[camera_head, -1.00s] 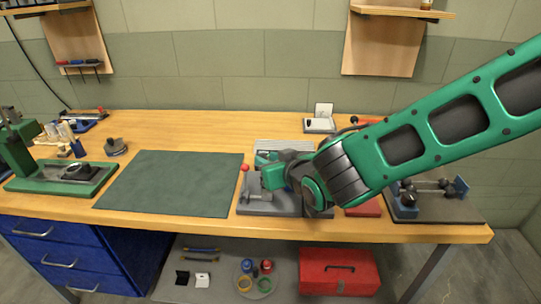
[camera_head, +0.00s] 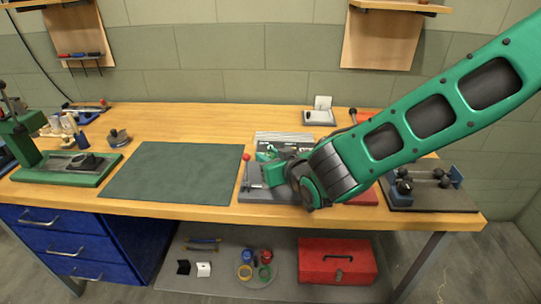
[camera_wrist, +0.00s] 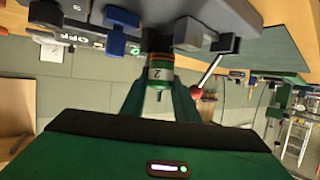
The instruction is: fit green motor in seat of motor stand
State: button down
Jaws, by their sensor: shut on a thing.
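My gripper (camera_wrist: 160,92) is shut on the green motor (camera_wrist: 159,73), a small cylinder with a green band and a pale label reading 2. In the head view, my gripper (camera_head: 270,172) is low over the grey motor stand (camera_head: 252,195), whose red-knobbed lever (camera_head: 246,168) stands upright at its left. In the tilted wrist view, the motor's far end reaches grey parts of the stand (camera_wrist: 225,14). I cannot tell whether it is in the seat. In the head view, my gripper and arm hide the motor and much of the stand.
A green mat (camera_head: 170,172) lies clear left of the stand. A black fixture board (camera_head: 430,198) is at the right. A red thing (camera_head: 365,196) lies by my arm. A green press (camera_head: 70,168) stands far left. A red toolbox (camera_head: 338,261) is below.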

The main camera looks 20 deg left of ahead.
jog(key=c, duration=1.8)
grip_release()
jog(key=shift+s+d+f, duration=0.1)
jog(key=shift+s+f, duration=0.1)
jog(key=shift+f, duration=0.3)
jog(key=shift+s+d+f, duration=0.1)
jog(key=shift+s+f, duration=0.1)
jog(key=shift+f, duration=0.25)
jog(key=o, duration=0.5)
jog(key=shift+a+f, duration=0.15)
jog(key=shift+a, duration=0.05)
jog(key=shift+w+d, duration=0.15)
jog(key=shift+w, duration=0.3)
jog(key=shift+r, duration=0.3)
jog(key=shift+w+r, duration=0.15)
jog(key=shift+w, duration=0.2)
jog(key=shift+d, duration=0.45)
jog(key=s+v, duration=0.1)
jog(key=v, duration=0.9)
jog(key=shift+s+a, duration=0.2)
jog(key=shift+s, duration=0.05)
